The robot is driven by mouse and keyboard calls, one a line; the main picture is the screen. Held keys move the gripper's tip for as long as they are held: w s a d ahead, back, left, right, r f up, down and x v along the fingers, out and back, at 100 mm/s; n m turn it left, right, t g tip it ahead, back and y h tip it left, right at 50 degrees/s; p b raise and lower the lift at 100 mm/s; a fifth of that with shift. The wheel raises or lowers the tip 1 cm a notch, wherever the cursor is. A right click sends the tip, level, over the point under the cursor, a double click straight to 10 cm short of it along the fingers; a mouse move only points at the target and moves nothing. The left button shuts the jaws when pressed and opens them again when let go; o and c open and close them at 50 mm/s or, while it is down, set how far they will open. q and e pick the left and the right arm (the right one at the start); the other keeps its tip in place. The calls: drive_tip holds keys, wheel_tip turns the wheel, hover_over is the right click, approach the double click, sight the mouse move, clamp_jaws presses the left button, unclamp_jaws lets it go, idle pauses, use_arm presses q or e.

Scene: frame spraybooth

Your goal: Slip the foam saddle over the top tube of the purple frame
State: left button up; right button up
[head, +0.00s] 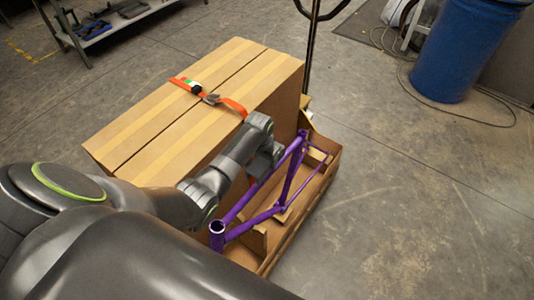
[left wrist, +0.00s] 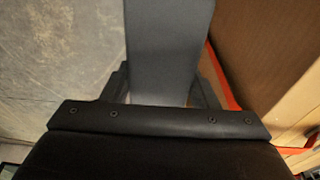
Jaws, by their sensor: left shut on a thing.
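The purple frame (head: 291,172) lies in an open cardboard tray at the centre right of the head view. Its open head tube (head: 217,232) is nearest me, and its upper tube (head: 240,205) runs away from there toward the box side. My left gripper (head: 268,160) is beside the frame, between it and the big carton. In the left wrist view, my left gripper (left wrist: 163,88) is shut on a dark grey slab, which looks like the foam saddle (left wrist: 169,40). My right gripper is not in view.
A big carton (head: 150,125) with an orange strap (head: 230,105) stands left of the frame. The cardboard tray (head: 310,205) has raised walls. A blue barrel (head: 460,50) stands at top right, and a workbench (head: 100,25) at top left. The floor on the right is clear.

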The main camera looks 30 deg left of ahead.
use_arm(q)
drive_tip(key=shift+s+a, duration=0.15)
drive_tip(key=shift+s, duration=0.15)
drive_tip(key=shift+w+r+p, duration=0.1)
drive_tip(key=shift+w+p, duration=0.05)
drive_tip(key=shift+p, duration=0.2)
drive_tip(key=shift+f+b, duration=0.7)
drive_tip(key=shift+f, duration=0.15)
drive_tip(key=shift+f+b, duration=2.15)
drive_tip(key=shift+f, duration=0.85)
drive_tip(key=shift+f+b, duration=0.6)
drive_tip(key=shift+f, duration=0.2)
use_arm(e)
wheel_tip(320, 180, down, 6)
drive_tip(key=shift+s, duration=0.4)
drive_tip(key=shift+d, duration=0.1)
use_arm(q)
drive_tip(key=o, duration=1)
drive_tip(key=shift+f, duration=0.1)
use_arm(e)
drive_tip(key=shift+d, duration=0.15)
